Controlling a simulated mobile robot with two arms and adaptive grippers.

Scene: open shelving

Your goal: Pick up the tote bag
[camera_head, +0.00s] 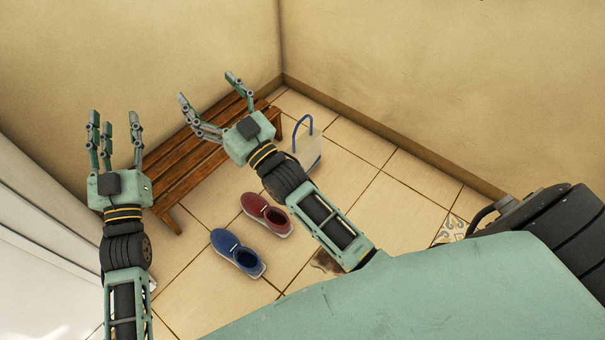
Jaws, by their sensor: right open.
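The tote bag (309,152) is pale with a blue looped handle. It stands upright on the tiled floor near the far end of the bench, towards the room corner. Its left side is partly hidden behind my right gripper and wrist. My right gripper (206,87) is open and empty, its fingers spread above the bench and pointing up-left in the picture, away from the bag. My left gripper (114,119) is open and empty at the far left, its fingers apart and pointing up in the picture, well away from the bag.
A slatted wooden bench (185,173) runs along the left wall under my grippers. A red shoe (266,214) and a blue shoe (236,252) lie on the floor in front of it. Walls meet behind the bag. Tiles right of the bag are clear.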

